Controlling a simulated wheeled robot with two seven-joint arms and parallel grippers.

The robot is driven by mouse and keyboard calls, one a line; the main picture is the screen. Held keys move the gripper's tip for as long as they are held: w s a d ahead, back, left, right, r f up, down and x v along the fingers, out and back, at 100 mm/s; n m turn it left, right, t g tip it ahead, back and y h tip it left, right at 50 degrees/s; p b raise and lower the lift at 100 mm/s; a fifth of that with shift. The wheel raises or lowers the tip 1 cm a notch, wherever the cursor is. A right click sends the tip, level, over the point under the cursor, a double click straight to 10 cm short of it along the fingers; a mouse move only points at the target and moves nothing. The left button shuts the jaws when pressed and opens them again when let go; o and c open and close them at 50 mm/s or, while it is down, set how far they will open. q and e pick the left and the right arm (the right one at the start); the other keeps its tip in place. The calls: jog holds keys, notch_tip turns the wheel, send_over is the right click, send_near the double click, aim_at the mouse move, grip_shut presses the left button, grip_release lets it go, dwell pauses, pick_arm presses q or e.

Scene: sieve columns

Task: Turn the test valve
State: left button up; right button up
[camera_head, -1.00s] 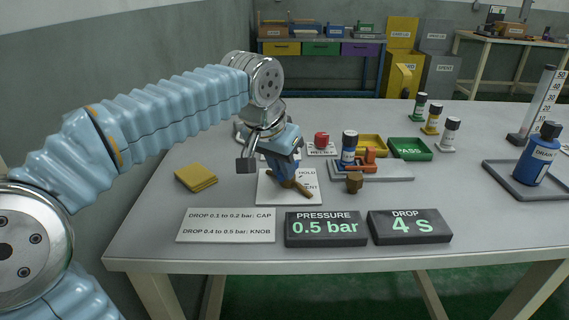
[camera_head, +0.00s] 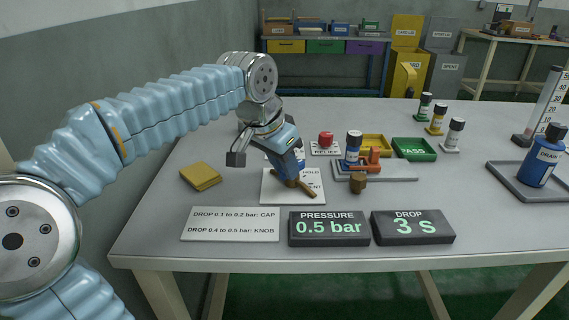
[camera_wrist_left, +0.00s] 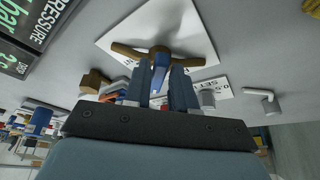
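The test valve shows as a brown bar handle (camera_head: 308,188) on a white labelled plate (camera_head: 273,196). In the left wrist view the bar handle (camera_wrist_left: 190,59) spans left to right across its plate (camera_wrist_left: 128,35), with a round hub at its middle. My left gripper (camera_head: 291,181) points down at the hub. In the left wrist view the two blue fingers of my left gripper (camera_wrist_left: 161,66) stand apart, tips at either side of the hub. Whether they press on it I cannot tell. My right gripper is not in view.
The pressure display (camera_head: 328,229) reads 0.5 bar and the drop display (camera_head: 412,227) reads 3 s. A sign (camera_head: 232,224) lies left of them. A brown knob-like piece (camera_head: 358,184), a blue bottle (camera_head: 353,150), a green PASS tray (camera_head: 415,150) and a yellow pad (camera_head: 201,177) are nearby.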

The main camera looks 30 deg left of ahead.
pick_arm(q)
jog(key=shift+o, duration=1.3)
jog(key=p+v, duration=0.2)
jog(key=v, duration=1.1)
jog(key=shift+r, duration=0.35)
jog(key=shift+s, duration=0.15)
